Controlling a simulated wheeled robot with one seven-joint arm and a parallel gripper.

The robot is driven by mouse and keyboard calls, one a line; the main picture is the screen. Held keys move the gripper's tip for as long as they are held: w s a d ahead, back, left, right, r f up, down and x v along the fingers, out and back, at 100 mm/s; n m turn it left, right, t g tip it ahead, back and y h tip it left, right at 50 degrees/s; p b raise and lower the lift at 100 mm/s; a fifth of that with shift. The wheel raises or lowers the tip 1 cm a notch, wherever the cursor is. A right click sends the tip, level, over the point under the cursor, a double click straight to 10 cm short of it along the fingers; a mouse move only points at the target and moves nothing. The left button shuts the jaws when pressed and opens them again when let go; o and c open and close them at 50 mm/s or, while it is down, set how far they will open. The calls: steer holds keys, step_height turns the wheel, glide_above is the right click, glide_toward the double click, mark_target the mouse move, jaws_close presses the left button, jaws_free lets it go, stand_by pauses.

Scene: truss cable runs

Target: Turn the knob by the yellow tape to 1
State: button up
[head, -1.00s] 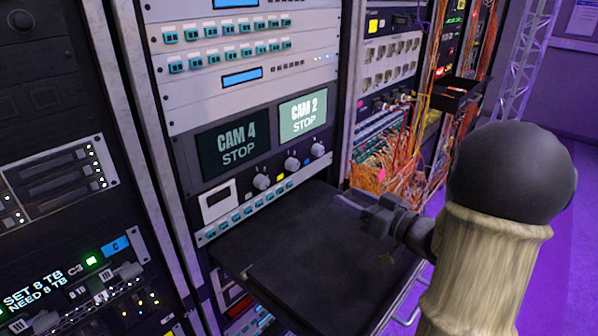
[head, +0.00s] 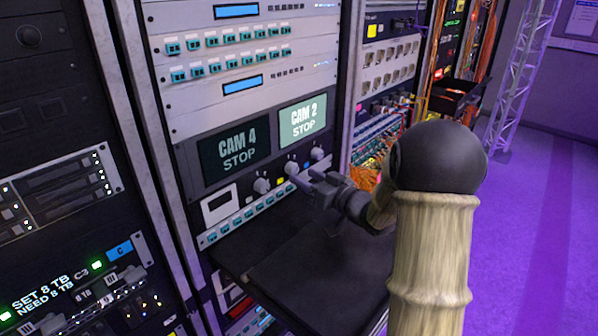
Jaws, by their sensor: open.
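A yellow tape (head: 281,181) sits on the dark panel under the two screens, between the left knob (head: 261,185) and the middle knob (head: 291,168), a little closer to the middle one. The knobs are small, grey and round; their pointer settings are too small to read. My gripper (head: 304,181) is open and empty, its fingers pointing left just in front of and below the middle knob. I cannot tell whether it touches the panel.
A third knob (head: 317,154) stands at the right, with a blue tape (head: 307,165) beside it. The screens read CAM 4 STOP (head: 238,150) and CAM 2 STOP (head: 303,120). A row of teal switches (head: 250,221) and a black shelf (head: 300,262) lie below.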

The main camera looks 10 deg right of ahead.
mark_target(295, 172)
steer(key=shift+x, duration=1.7)
steer(key=c, duration=1)
steer(key=shift+o, duration=0.2)
